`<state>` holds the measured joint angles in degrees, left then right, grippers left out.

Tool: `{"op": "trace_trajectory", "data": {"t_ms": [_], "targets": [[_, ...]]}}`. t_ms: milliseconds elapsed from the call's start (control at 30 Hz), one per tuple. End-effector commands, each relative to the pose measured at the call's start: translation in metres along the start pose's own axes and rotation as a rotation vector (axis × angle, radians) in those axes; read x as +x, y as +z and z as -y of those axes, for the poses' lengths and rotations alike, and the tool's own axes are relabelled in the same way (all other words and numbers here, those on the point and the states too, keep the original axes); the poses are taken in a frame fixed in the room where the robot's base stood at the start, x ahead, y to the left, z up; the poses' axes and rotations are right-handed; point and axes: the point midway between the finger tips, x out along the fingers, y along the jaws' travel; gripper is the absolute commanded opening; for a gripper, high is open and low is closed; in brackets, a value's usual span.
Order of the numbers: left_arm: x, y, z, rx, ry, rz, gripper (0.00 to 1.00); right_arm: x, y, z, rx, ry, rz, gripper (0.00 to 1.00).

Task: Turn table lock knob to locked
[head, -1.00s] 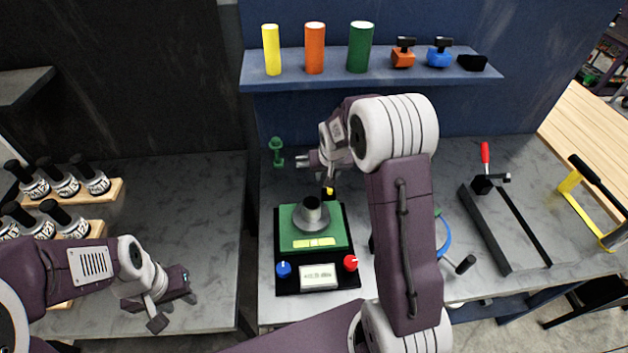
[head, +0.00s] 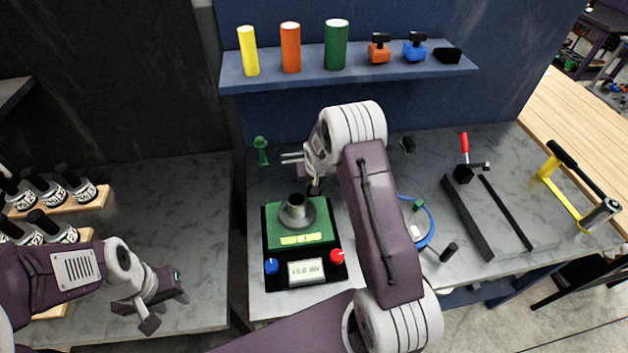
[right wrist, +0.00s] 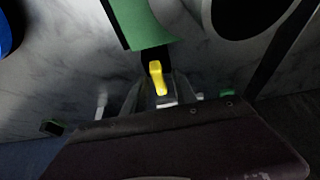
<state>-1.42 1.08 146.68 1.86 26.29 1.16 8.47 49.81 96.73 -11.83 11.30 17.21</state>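The tilting positioner has a green table (head: 325,229) with a grey cone (head: 296,212) on top, in a black frame. The yellow lock knob (right wrist: 157,78) shows in the right wrist view, by a black part at the edge of the green table. In the head view my right wrist and gripper hide it. My right gripper (right wrist: 160,92) is at the back edge of the positioner, its fingers apart on either side of the knob; contact cannot be made out. My left gripper (head: 181,285) looks open and empty, over the left table.
A blue knob (head: 271,266), a red knob (head: 337,256) and a display (head: 306,272) sit on the positioner's front. A green peg (head: 261,150) stands behind it. A blue ring (head: 431,236) and a dark vise-like rail (head: 470,218) lie right. A shelf (head: 340,72) runs above.

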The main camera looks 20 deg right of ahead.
Motion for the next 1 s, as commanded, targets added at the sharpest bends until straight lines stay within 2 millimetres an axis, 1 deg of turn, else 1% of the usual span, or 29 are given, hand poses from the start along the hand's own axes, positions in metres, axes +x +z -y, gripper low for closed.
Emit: {"op": "trace_trajectory", "data": {"t_ms": [33,100,333,467,567,667,800,900,1000], "targets": [[0.0,0.0,0.0,0.0,0.0,0.0,0.36,0.0,0.0,0.0,0.0,0.0,0.0,0.17],[0.0,0.0,0.0,0.0,0.0,0.0,0.36,0.0,0.0,0.0,0.0,0.0,0.0,0.0],[0.001,0.0,0.0,0.0,0.0,0.0,0.36,0.0,0.0,0.0,0.001,0.001,0.0,0.0],[0.01,0.001,0.0,0.0,0.0,0.0,0.36,0.003,0.001,0.0,0.018,0.007,-0.001,0.0],[0.025,0.003,0.001,0.0,0.0,0.0,0.36,0.006,0.002,0.001,0.05,0.02,-0.003,0.0],[0.045,0.005,0.001,0.0,0.0,0.0,0.36,0.009,0.003,0.001,0.1,0.042,-0.005,0.0],[0.077,0.008,0.002,0.0,0.0,0.0,0.36,0.011,0.003,0.002,0.202,0.083,-0.007,0.0],[0.097,0.01,0.002,0.0,0.0,0.0,0.36,0.01,0.002,0.003,0.285,0.118,-0.006,0.0],[0.111,0.011,0.002,0.0,0.0,0.0,0.36,0.008,0.002,0.003,0.375,0.155,-0.004,0.0]]}}
